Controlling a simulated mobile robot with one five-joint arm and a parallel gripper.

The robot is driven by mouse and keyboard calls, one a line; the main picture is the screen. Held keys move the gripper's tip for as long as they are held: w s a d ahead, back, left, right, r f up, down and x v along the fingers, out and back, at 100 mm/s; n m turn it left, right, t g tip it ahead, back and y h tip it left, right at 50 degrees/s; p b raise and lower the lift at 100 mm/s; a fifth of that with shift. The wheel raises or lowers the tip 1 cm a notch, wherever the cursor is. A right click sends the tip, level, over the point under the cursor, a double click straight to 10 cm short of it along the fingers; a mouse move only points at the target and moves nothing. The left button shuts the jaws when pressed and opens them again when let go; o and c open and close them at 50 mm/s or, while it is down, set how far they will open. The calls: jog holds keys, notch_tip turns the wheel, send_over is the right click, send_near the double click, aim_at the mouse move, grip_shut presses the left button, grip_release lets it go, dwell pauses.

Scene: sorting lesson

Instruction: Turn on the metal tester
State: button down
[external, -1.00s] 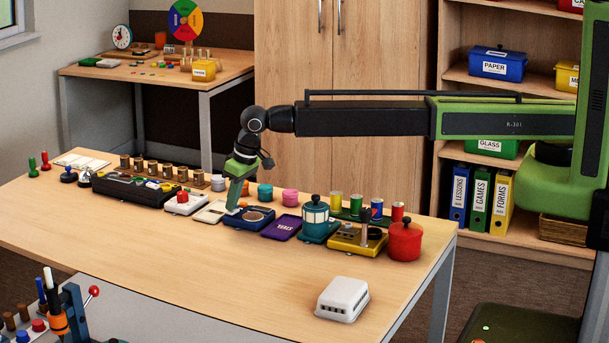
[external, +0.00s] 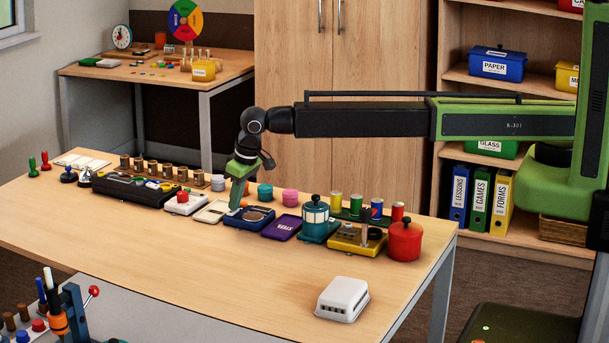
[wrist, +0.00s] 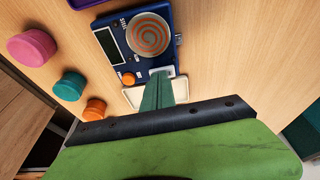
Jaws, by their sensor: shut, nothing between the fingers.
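The metal tester appears to be the blue device (external: 262,224) with a round coil plate on the table. In the wrist view the blue tester (wrist: 108,19) shows a copper spiral on a round plate (wrist: 148,36), a dark display (wrist: 108,46) and an orange knob (wrist: 128,78). My gripper (external: 234,209) points down at the tester's left end, shut and empty. In the wrist view my gripper's tips (wrist: 160,76) are at a small pale part on the tester's near edge. The tips cover part of it, and I cannot tell whether they touch it.
A pale flat device (external: 210,212) lies left of the tester, and a purple box (external: 282,228) lies right. Orange, teal and pink round pots (external: 290,197) stand behind. A teal lantern-like object (external: 315,225) and red pot (external: 404,240) are further right. The table front is mostly clear.

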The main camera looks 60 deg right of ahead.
jog(key=w+p+v, duration=0.1)
jog(key=p+v, duration=1.2)
jog(key=shift+a+r+p, duration=0.3)
jog(key=shift+a+r, duration=0.05)
jog(key=shift+r, duration=0.15)
jog(key=shift+s, duration=0.1)
